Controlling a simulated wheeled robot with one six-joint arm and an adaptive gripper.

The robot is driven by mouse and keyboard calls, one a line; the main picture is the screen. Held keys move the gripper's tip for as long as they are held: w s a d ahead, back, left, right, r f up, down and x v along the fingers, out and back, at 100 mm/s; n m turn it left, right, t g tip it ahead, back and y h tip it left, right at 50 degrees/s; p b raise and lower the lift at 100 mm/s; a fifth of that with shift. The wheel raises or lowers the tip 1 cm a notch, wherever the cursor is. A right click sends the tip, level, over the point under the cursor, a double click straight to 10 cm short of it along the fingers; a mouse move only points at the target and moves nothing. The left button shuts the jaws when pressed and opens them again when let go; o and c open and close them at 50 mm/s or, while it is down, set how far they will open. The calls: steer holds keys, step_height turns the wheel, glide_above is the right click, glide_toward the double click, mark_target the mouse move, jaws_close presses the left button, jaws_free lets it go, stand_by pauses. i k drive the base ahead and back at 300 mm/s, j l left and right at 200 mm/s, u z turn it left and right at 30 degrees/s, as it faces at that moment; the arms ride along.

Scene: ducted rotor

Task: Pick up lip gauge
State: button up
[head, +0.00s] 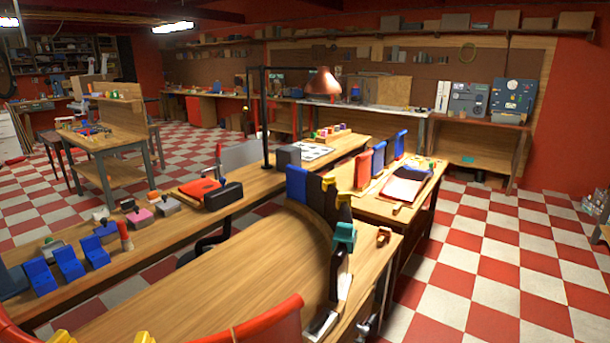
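I cannot tell for certain which object is the lip gauge. A teal block (344,236) sits at the right edge of the near wooden bench (215,285), above a dark upright piece (340,275) with a pale foot. Blue (297,184) and black (318,196) upright pieces stand at the bench's far end. A small red-and-wood item (384,236) lies on the adjoining table. My gripper is not in view.
A red curved piece (268,325) rises at the near edge. A long bench (150,222) on the left holds blue stands, small blocks and a red pad (200,188). The right table (365,208) carries upright panels. Checkered floor (490,260) is open on the right.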

mark_target(345, 233)
steer(key=z, duration=0.35)
steer(key=i+l+z, duration=0.15)
steer(key=i+z, duration=0.25)
steer(key=i+l+z, duration=0.1)
steer(key=i+z, duration=0.15)
steer(key=z, duration=0.15)
steer(key=i, duration=3.55)
steer(key=i+u, duration=0.15)
steer(key=u, duration=0.35)
steer(key=i+u, duration=0.15)
steer(key=u, duration=0.3)
steer(key=i+l+u, duration=0.1)
steer(key=u, duration=2.9)
